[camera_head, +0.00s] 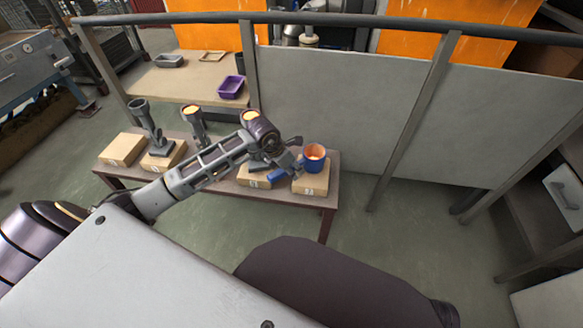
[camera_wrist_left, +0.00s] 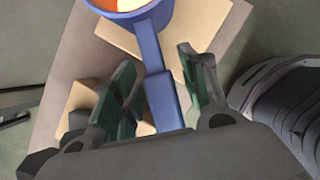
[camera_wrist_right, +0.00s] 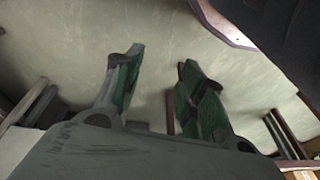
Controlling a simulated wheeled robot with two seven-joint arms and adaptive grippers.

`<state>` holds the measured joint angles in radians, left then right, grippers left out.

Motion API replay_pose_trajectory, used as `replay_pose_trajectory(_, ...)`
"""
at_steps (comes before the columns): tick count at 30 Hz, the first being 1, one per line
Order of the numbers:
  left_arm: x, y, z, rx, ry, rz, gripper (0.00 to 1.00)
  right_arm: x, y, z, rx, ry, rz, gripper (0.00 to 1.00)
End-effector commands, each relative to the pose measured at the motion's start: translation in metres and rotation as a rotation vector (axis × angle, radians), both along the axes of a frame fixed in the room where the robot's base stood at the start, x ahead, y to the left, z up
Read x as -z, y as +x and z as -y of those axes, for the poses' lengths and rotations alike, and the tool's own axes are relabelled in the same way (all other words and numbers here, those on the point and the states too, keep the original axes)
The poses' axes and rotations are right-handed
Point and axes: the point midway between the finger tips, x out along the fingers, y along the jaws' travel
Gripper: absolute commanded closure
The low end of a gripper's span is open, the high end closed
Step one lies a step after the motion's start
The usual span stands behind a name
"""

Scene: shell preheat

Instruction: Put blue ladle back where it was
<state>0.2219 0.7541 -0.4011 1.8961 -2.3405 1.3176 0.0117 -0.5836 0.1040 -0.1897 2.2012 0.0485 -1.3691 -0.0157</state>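The blue ladle (camera_head: 314,162) has a round bowl with glowing orange inside. It appears to rest on the rightmost wooden block (camera_head: 312,184) on the low bench, its handle pointing left toward my left gripper (camera_head: 288,168). In the left wrist view, the ladle's blue handle (camera_wrist_left: 160,90) runs between the two green-padded fingers, with gaps visible on both sides. The left gripper is open around the handle. The bowl is partly cut off at the top of that view. My right gripper (camera_wrist_right: 155,85) is open and empty, and is not visible in the head view.
The brown bench (camera_head: 335,165) carries several wooden blocks (camera_head: 122,148) and upright dark pieces with round tops (camera_head: 138,107). A table behind holds a purple tray (camera_head: 231,87) and a grey tray (camera_head: 169,61). A panel with a rail (camera_head: 350,110) stands behind right. Floor right of the bench is clear.

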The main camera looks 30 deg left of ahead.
Motion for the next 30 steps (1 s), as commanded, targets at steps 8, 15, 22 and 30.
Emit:
replay_pose_trajectory(8, 0.000, 0.000, 0.000, 0.000, 0.000, 0.000, 0.54, 0.000, 0.000, 0.000, 0.000, 0.000, 0.000, 0.60)
replay_pose_trajectory(15, -0.006, -0.001, -0.001, 0.001, 0.000, 0.000, 0.54, -0.001, 0.000, 0.000, 0.000, -0.001, -0.001, 0.60)
replay_pose_trajectory(22, -0.028, -0.009, -0.006, 0.001, 0.002, 0.001, 0.54, 0.006, -0.004, 0.002, 0.000, -0.008, -0.019, 0.60)
replay_pose_trajectory(30, -0.061, -0.022, -0.014, 0.001, 0.003, 0.002, 0.54, 0.016, -0.004, 0.005, 0.001, -0.018, -0.032, 0.60)
